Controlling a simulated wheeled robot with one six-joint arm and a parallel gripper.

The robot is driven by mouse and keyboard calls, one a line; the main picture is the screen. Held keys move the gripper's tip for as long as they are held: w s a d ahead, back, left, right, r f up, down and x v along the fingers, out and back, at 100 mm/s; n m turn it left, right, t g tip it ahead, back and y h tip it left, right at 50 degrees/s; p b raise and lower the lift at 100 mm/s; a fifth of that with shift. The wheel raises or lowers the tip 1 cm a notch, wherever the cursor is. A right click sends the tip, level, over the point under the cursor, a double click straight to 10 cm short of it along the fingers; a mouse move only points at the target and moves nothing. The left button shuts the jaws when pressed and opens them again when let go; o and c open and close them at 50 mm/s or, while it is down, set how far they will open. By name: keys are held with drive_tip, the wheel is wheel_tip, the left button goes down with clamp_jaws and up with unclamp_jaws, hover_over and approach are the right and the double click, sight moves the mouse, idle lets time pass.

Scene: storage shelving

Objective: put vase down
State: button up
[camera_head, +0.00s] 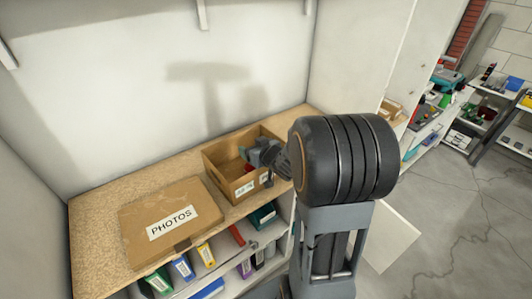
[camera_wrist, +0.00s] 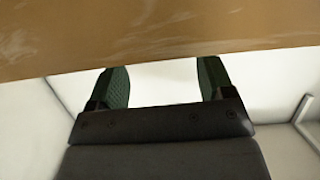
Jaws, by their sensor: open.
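I cannot make out a vase in either view. My gripper (camera_head: 250,156) is at the right part of an open cardboard box (camera_head: 223,184) on the wooden shelf top, over or just inside its rim. In the wrist view my gripper (camera_wrist: 163,80) shows two dark green fingers, wide apart, with nothing between them but a pale surface. A brown surface (camera_wrist: 150,35) crosses the top of that view, close to the fingertips and covering them partly. It may be a wall of the open box; I cannot tell for sure. My arm hides the right side of the box.
A closed box marked PHOTOS (camera_head: 140,226) lies to the left on the shelf top (camera_head: 92,223). Binders and other items fill the shelf below. A white wall (camera_head: 130,110) rises behind. More shelving (camera_head: 425,140) stands at the right, with open concrete floor (camera_head: 450,210) before it.

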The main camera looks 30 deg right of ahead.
drive_tip(key=s+d+r+m+g+h+b, duration=0.25)
drive_tip(key=s+r+h, duration=0.25)
drive_tip(key=s, duration=0.5)
drive_tip(key=s+a+f+g+y, duration=0.2)
drive_tip(key=s+a+g, duration=0.1)
drive_tip(key=s+a, duration=0.2)
drive_tip(key=s+a+f+n+g+y, duration=0.1)
drive_tip(key=s+a+g, duration=0.3)
drive_tip(key=a, duration=0.4)
drive_tip(key=shift+s+a+f+y+b, duration=0.35)
drive_tip(key=shift+s+f, duration=0.2)
drive_tip(key=shift+s, duration=0.2)
drive_tip(key=shift+d+n, duration=0.1)
drive_tip(key=shift+n, duration=0.15)
